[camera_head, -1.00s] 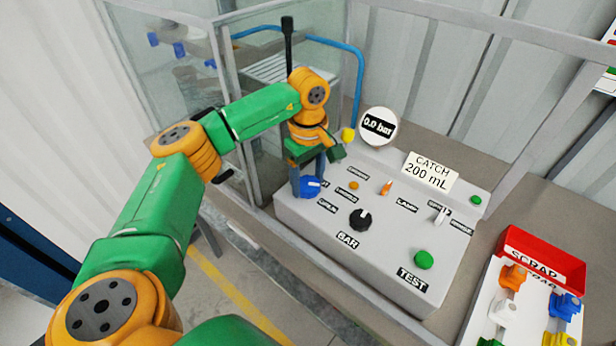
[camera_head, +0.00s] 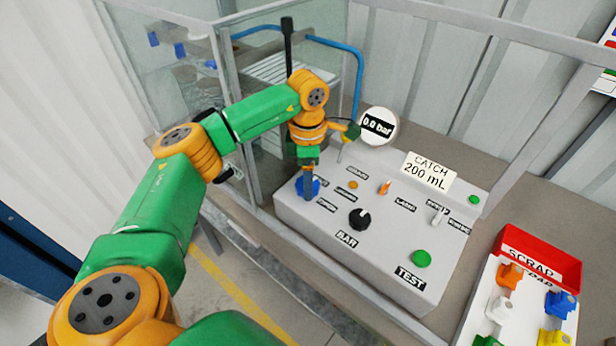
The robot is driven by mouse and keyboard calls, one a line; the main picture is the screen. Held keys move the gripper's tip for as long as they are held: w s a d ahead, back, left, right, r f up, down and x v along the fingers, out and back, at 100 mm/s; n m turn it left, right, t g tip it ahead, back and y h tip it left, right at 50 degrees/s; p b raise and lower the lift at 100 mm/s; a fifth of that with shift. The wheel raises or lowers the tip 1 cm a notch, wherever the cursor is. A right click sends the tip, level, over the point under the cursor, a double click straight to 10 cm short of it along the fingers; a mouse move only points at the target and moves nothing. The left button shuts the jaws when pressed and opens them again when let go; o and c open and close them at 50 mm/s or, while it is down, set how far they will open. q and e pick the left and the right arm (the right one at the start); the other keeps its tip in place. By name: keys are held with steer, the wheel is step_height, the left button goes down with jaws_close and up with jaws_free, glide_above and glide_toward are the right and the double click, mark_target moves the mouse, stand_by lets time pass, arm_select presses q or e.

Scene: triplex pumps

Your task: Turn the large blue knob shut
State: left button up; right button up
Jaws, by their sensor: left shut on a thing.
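The large blue knob (camera_head: 314,186) sits at the left end of the grey control panel (camera_head: 400,262). My left gripper (camera_head: 308,188) points down over the knob and is shut on it. The fingers hide part of the knob and its pointer. My right gripper is not in view.
The panel also carries a black knob (camera_head: 360,219), a green button (camera_head: 421,258), an orange switch (camera_head: 385,188) and a white switch (camera_head: 437,214). A round gauge (camera_head: 377,126) reads 0.0 bar. A red scrap bin (camera_head: 538,262) and a tray of coloured parts stand at right.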

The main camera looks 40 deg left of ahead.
arm_select(q)
steer(key=shift+n, duration=1)
steer(key=o, duration=1.4)
steer(key=shift+r, duration=0.1)
step_height(320, 180, up, 7)
steer(key=shift+b, duration=0.65)
